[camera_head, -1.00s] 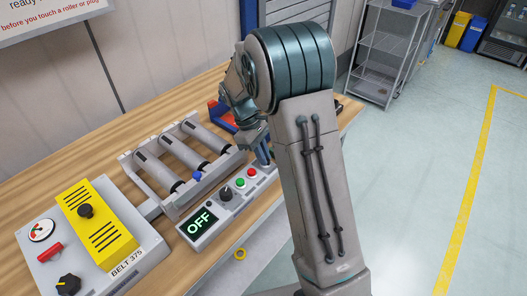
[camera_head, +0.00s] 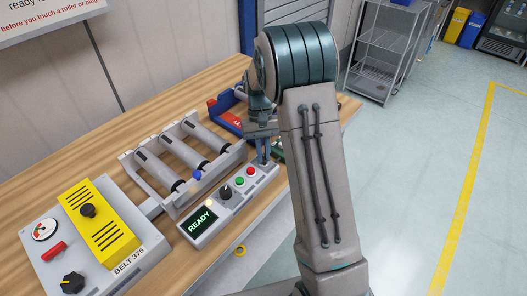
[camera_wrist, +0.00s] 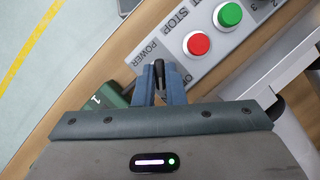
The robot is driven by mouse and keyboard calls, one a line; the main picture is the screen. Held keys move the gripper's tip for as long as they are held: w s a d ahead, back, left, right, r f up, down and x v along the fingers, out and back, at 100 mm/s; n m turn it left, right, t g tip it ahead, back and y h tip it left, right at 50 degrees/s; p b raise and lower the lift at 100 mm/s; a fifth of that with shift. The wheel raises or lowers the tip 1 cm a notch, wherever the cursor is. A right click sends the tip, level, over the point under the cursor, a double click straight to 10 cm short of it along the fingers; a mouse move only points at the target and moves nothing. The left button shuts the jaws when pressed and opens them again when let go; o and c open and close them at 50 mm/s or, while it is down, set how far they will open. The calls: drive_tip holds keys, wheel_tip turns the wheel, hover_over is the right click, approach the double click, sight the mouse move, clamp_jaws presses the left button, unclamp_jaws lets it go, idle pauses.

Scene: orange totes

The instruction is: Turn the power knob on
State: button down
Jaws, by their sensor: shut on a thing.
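The control panel (camera_head: 215,205) lies on the wooden bench, with a display (camera_head: 201,221) that reads READY in green. In the wrist view the panel (camera_wrist: 215,52) shows the label POWER beside a small black power knob (camera_wrist: 173,76). My gripper (camera_wrist: 165,75) is shut on the power knob, one blue-grey finger on each side of it. In the head view my gripper (camera_head: 263,152) points down at the panel's far right end, and its fingers hide the knob there.
Beside the power knob are a red button (camera_wrist: 197,44) and a green button (camera_wrist: 229,15). A black dial (camera_head: 225,192) sits by the display. A roller unit (camera_head: 185,160) stands behind the panel. A grey box with a yellow cover (camera_head: 100,222) is at the left.

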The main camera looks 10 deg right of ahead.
drive_tip(key=shift+w+r+m, duration=0.15)
drive_tip(key=shift+m, duration=0.45)
drive_tip(key=shift+y, duration=0.3)
drive_tip(key=c, duration=1.5)
unclamp_jaws()
drive_tip(key=v, duration=1.3)
drive_tip(key=shift+r+b, duration=0.35)
drive_tip(key=shift+r, duration=0.05)
